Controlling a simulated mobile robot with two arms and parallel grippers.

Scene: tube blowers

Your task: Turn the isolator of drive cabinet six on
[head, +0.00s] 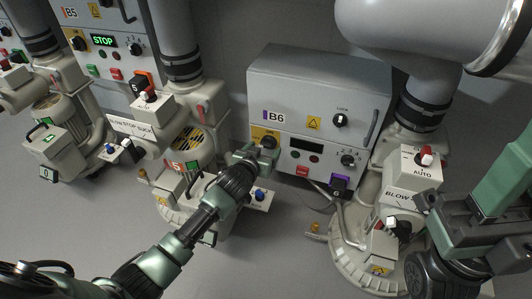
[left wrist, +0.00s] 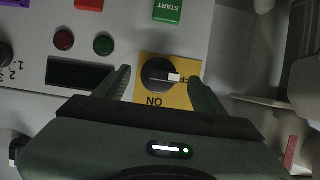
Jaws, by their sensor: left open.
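Drive cabinet B6 (head: 310,82) is a grey box at the middle right of the head view, with a dark display (head: 307,145). Its isolator (head: 268,142) is a black knob on a yellow plate at the left of its front. In the left wrist view, where the panel shows upside down, the knob (left wrist: 158,76) has its white mark pointing right, at the partly hidden OFF label. The ON label lies below the knob. My left gripper (left wrist: 160,85) is open, one finger on each side of the knob; contact is unclear. My right arm (head: 480,225) is at the right edge; its fingertips are not clear.
A green START button (left wrist: 168,11), a red button (left wrist: 89,5) and two small lamps sit near the isolator. Cabinet B5 (head: 120,20) shows a lit STOP display at the upper left. Blower machines stand on both sides of B6, with pipes above.

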